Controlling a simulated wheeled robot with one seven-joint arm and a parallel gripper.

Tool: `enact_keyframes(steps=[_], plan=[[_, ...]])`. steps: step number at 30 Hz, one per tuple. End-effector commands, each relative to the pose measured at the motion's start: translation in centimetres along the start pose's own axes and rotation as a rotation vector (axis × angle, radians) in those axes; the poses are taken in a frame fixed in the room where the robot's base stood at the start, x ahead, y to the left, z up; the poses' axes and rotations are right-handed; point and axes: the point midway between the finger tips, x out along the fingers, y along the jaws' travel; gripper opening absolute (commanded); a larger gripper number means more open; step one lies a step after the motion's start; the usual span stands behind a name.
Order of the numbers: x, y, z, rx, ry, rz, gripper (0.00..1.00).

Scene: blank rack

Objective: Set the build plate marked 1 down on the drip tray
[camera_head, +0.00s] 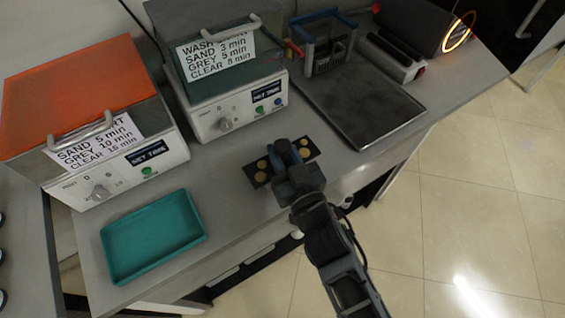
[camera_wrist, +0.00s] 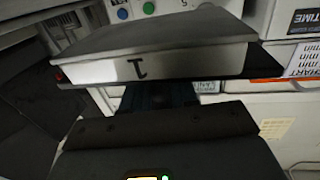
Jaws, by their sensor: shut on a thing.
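The build plate marked 1 (camera_wrist: 190,66) is a grey block with a wider dark edge in the wrist view; the 1 reads upside down. My gripper (camera_head: 286,152) is shut on it over the front of the bench. In the head view a dark plate with several tan discs (camera_head: 262,185) shows on both sides of my fingers; the mark is not readable there. A dark flat metal tray (camera_head: 372,138), which looks like the drip tray, lies to the right of my gripper. A teal tray (camera_head: 118,273) lies at the lower left.
A wash machine (camera_head: 205,128) and an orange-lidded curing machine (camera_head: 70,185) stand at the back left. The near half of the dark tray is clear.

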Motion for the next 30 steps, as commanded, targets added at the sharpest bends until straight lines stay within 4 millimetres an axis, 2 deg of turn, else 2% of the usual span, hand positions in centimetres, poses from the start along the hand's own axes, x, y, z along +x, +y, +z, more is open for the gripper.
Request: enact_keyframes(steps=[1, 6, 21, 22, 29, 30], plan=[[0.0, 0.2, 1.0, 0.001, 0.000, 0.004, 0.00], [0.0, 0.2, 2.9, 0.001, 0.001, 0.003, 0.00], [0.0, 0.1, 3.7, 0.001, 0.002, 0.000, 0.00], [0.0, 0.1, 3.6, 0.001, 0.000, 0.001, 0.31], [0.0, 0.1, 3.6, 0.001, 0.000, 0.001, 0.53], [0.0, 0.1, 3.6, 0.001, 0.000, 0.001, 0.53]])
